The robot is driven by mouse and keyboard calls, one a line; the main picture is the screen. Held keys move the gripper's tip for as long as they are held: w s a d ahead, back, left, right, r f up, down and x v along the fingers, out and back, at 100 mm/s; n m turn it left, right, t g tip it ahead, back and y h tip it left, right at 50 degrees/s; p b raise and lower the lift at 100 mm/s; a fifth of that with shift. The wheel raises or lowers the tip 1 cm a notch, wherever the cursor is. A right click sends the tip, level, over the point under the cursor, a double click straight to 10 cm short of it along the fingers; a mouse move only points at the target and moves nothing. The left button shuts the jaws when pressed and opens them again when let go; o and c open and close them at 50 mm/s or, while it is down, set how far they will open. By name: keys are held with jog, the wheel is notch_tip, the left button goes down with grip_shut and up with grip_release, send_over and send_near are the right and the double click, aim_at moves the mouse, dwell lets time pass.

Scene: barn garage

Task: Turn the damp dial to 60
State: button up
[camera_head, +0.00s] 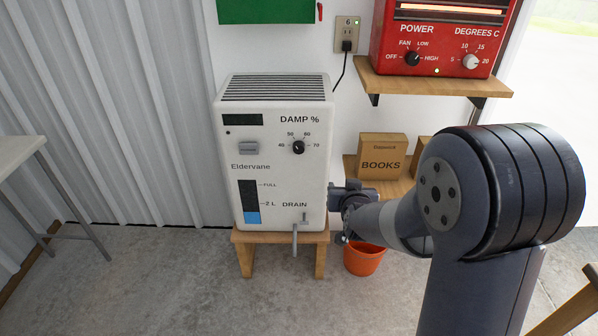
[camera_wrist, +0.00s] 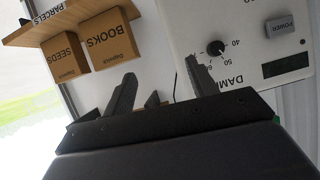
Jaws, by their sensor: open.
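The damp dial (camera_head: 298,147) is a small round black knob on the upper right front of the white Eldervane dehumidifier (camera_head: 255,175). Marks 40, 50, 60 and 70 arc over it; its exact setting is too small to read. In the wrist view the dial (camera_wrist: 216,48) appears upside down, above and right of my fingers, apart from them. My gripper (camera_head: 344,200) is beside the dehumidifier's lower right edge, lower than the dial. In the wrist view my gripper (camera_wrist: 160,78) is open, its two dark fingers spread with nothing held.
A red heater (camera_head: 440,40) sits on a wall shelf at upper right. A BOOKS box (camera_head: 382,152) stands on a lower shelf behind my arm. An orange bucket (camera_head: 364,262) is on the floor beside the wooden stand (camera_head: 245,258). Space before the dehumidifier's front is clear.

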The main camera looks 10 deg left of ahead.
jog(key=w+a+f+t+b, duration=0.5)
jog(key=w+a+b, duration=0.1)
jog(key=a, duration=0.2)
jog(key=t+y+b, duration=0.1)
jog(key=t+b, duration=0.3)
send_near(299, 152)
jog(key=shift+t, duration=0.3)
jog(key=b+x, duration=0.1)
jog(key=x, duration=0.7)
jog(key=shift+w+a, duration=0.1)
jog(key=shift+w, duration=0.3)
jog(key=shift+c, duration=0.5)
jog(key=c, duration=0.9)
jog(key=shift+f, duration=0.1)
jog(key=shift+b, duration=0.3)
